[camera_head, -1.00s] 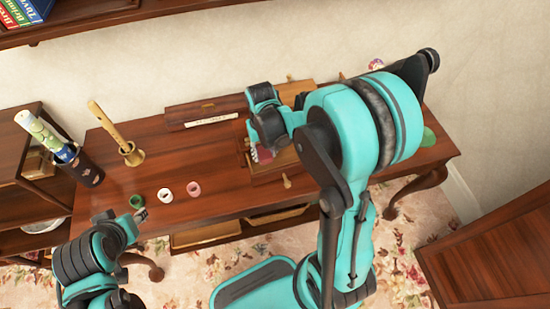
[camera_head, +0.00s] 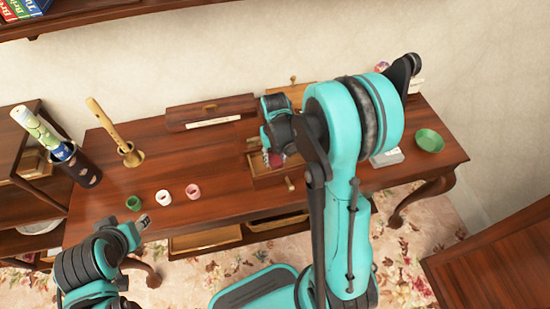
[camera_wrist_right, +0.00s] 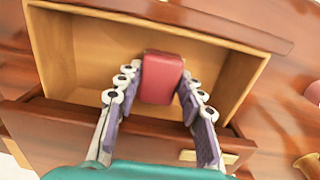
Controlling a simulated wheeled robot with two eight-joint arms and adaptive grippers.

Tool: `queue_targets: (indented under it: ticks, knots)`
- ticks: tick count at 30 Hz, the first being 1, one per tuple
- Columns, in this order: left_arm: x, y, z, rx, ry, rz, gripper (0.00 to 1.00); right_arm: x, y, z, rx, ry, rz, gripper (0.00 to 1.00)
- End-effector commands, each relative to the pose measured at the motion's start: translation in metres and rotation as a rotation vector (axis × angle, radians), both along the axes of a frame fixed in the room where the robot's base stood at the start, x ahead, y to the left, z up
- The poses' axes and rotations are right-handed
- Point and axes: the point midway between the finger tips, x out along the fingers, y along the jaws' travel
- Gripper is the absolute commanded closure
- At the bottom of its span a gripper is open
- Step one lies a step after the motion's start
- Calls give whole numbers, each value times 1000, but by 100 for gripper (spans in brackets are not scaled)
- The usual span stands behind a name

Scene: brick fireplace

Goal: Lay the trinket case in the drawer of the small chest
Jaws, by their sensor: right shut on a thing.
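The trinket case is a small red box (camera_wrist_right: 161,78) in the right wrist view, held between the fingers of my right gripper (camera_wrist_right: 155,92). The chest's drawer (camera_wrist_right: 88,62) is pulled open, and the case shows within its outline. I cannot tell whether it touches the drawer floor. In the head view the case (camera_head: 275,159) shows as a bit of red below my right gripper, over the drawer (camera_head: 268,183). My arm hides much of the small chest. My left gripper (camera_head: 143,222) is empty by the table's front left; its finger gap is unclear.
A green ring (camera_head: 134,203), a white ring (camera_head: 164,196) and a pink ring (camera_head: 193,191) lie on the table (camera_head: 225,205). A long wooden box (camera_head: 195,115) stands behind. A dark vase (camera_head: 80,168) is at left, a green bowl (camera_head: 429,141) at right.

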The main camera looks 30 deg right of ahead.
Motion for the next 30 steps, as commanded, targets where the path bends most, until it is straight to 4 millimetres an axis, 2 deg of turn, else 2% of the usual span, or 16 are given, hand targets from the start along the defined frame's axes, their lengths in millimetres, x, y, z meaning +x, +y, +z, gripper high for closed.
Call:
queue_targets:
  ticks: [3, 4, 6, 18, 23, 30]
  knots:
    - [0, 0, -4, 0, 0, 0, 60, 0, 0, -4, 0, 0, 0, 90]
    - [0, 0, -4, 0, 0, 0, 60, 0, 0, -4, 0, 0, 0, 60]
    - [0, 0, -3, 0, 0, 0, 60, 0, 0, -3, 0, 0, 0, 42]
    - [0, 0, 3, 0, 0, 0, 60, 0, 0, 3, 0, 0, 0, 42]
    - [0, 0, 14, 0, 0, 0, 60, 0, 0, 32, 0, 0, 0, 42]
    - [0, 0, 33, 0, 0, 0, 60, 0, 0, 86, 0, 0, 0, 42]
